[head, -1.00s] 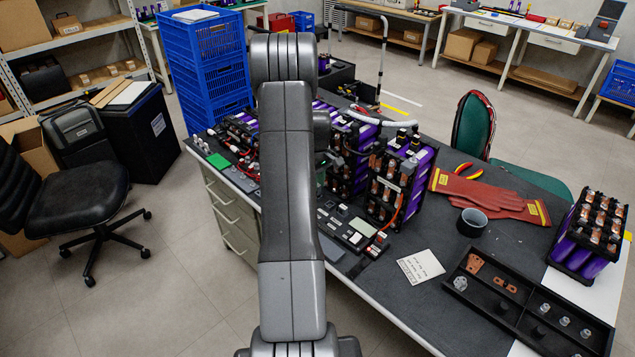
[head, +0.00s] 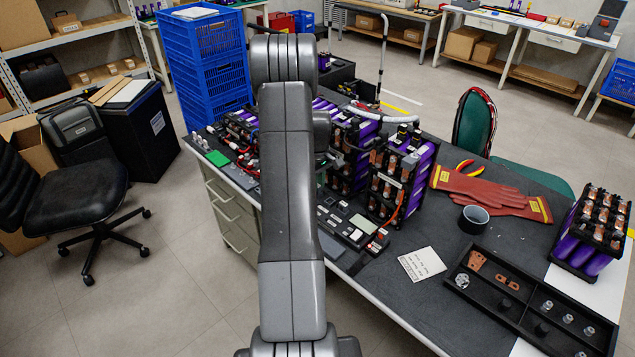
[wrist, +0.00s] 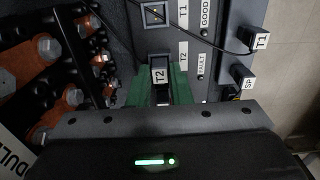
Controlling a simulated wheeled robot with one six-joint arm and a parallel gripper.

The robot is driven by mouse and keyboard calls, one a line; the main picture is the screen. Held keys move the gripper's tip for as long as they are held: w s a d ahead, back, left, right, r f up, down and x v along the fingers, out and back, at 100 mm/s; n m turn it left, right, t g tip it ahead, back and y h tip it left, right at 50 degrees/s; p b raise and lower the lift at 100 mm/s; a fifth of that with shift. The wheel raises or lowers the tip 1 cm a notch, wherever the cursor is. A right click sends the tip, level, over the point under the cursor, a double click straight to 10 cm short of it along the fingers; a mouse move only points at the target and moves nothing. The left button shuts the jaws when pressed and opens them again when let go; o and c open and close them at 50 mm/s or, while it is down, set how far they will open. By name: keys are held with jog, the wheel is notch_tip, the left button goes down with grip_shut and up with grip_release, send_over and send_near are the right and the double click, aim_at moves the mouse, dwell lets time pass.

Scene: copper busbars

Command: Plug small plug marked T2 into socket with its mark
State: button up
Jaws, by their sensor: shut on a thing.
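In the wrist view, my gripper (wrist: 160,88) has green fingers closed on the sides of a small black plug marked T2 (wrist: 160,74). The plug's marked face is toward the camera. It is beside the printed T2 label (wrist: 183,53) on a grey panel (wrist: 212,50). A square socket (wrist: 155,14) shows beyond it, beside the T1 label (wrist: 183,15). Any socket beside the T2 label is hidden by the plug and fingers, so I cannot tell whether the plug is seated. In the head view my arm hides the gripper and plug.
Plugs marked T1 (wrist: 260,40) and SP (wrist: 243,76) stand at the panel's right, with a thin black cable across it. Copper busbars (wrist: 38,57) with bolts lie close on the left. In the head view, purple battery modules (head: 400,180) crowd the bench around my arm.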

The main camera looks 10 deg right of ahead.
jog(key=shift+f, duration=0.1)
jog(key=o, duration=0.9)
jog(key=shift+r+p, duration=1.45)
jog(key=shift+r, duration=1.6)
